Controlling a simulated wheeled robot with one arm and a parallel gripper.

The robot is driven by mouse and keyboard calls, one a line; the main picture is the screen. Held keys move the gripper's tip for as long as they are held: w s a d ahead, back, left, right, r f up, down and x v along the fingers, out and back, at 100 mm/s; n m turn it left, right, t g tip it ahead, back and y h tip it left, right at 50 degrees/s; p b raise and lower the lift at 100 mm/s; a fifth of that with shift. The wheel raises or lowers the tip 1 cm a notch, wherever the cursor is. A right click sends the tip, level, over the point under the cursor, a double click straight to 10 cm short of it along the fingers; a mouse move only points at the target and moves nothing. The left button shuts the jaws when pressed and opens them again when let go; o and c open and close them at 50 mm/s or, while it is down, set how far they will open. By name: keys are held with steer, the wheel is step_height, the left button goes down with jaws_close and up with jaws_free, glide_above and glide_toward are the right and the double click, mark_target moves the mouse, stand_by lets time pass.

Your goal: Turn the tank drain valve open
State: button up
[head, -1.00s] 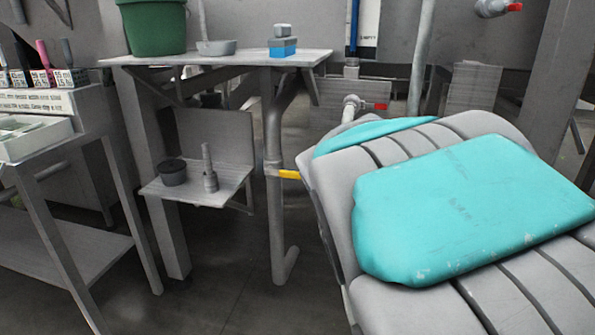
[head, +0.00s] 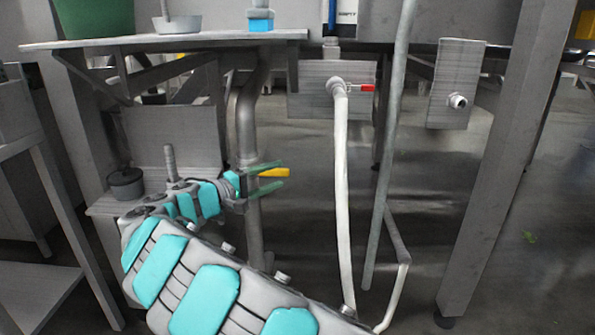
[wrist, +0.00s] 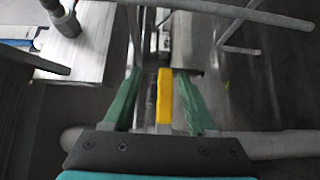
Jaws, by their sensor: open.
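A yellow valve lever (head: 274,172) sticks out to the right from the vertical grey pipe (head: 247,130) under the left shelf. It also shows in the wrist view (wrist: 164,97), lengthwise between my fingers. My gripper (head: 283,174) is open, with one green finger above the lever and one below it. In the wrist view my gripper (wrist: 158,74) has a finger on each side of the lever, with narrow gaps. The lever's pivot is partly hidden by my gripper in the head view.
A red-handled valve (head: 367,88) with a white hose (head: 342,190) sits to the right. A small ledge (head: 100,208) with a dark pot (head: 126,183) and an upright rod is close on the left. A grey hanging pipe (head: 388,150) crosses the right.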

mark_target(285, 169)
steer(key=a, duration=0.1)
steer(key=w+a+f+t, duration=0.1)
steer(key=shift+a+f+n, duration=0.1)
steer(key=shift+a+n, duration=0.2)
steer(key=shift+w, duration=0.2)
steer(key=x, duration=0.7)
steer(key=shift+w+d, duration=0.15)
steer(key=shift+w, duration=0.05)
jaws_close()
steer(key=shift+f, duration=0.1)
stand_by(0.7)
